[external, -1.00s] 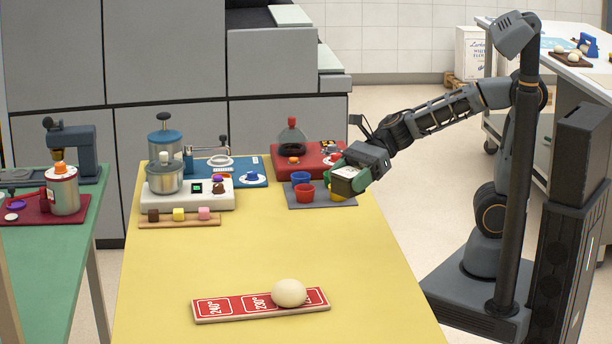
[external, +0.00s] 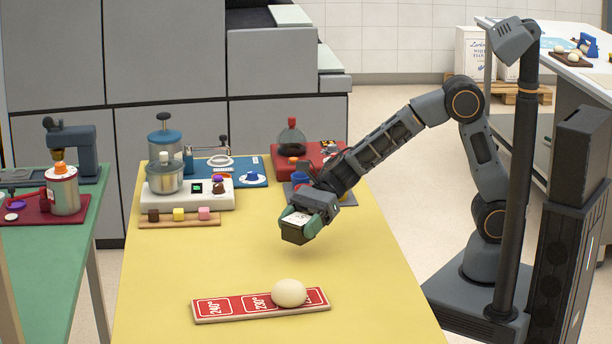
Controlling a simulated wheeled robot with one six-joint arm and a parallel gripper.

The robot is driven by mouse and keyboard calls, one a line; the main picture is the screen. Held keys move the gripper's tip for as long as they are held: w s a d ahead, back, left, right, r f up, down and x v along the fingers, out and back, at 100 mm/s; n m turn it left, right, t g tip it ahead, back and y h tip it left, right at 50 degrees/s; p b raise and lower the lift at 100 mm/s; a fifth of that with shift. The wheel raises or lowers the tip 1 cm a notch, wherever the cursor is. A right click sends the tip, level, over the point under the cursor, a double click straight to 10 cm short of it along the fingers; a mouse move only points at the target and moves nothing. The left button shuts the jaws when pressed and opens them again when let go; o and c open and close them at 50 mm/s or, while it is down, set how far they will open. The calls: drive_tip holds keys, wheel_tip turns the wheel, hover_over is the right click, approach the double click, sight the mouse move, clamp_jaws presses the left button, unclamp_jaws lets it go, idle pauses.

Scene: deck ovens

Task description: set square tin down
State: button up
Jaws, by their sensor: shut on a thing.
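My gripper (external: 312,222) is shut on the square tin (external: 294,236), a small dark tin with a pale top. The green fingers cover part of the tin's right side. The tin is over the middle of the yellow table (external: 190,276) and looks a little above its top, though the exact gap is hard to tell.
A red board with temperature marks (external: 230,306) lies near the front of the table, with a pale dough ball (external: 289,293) on it. Behind my gripper are a grey mat with cups, partly hidden, and a red tray (external: 280,164). A white scale (external: 222,197) stands at left.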

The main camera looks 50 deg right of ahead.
sight(296, 238)
drive_tip(key=f, duration=0.3)
drive_tip(key=shift+w+a+f+b, duration=0.1)
drive_tip(key=shift+w+a+b, duration=0.15)
drive_tip(key=shift+b, duration=0.1)
drive_tip(key=shift+f, duration=0.3)
drive_tip(key=shift+f+b, duration=0.2)
drive_tip(key=shift+b, duration=0.15)
drive_tip(key=o, duration=1)
drive_tip(key=shift+o, duration=0.2)
drive_tip(key=shift+d+r+p, duration=0.15)
drive_tip(key=shift+r+p, duration=0.2)
drive_tip(key=shift+p, duration=0.1)
drive_tip(key=v, duration=1.1)
drive_tip(key=shift+d, duration=0.4)
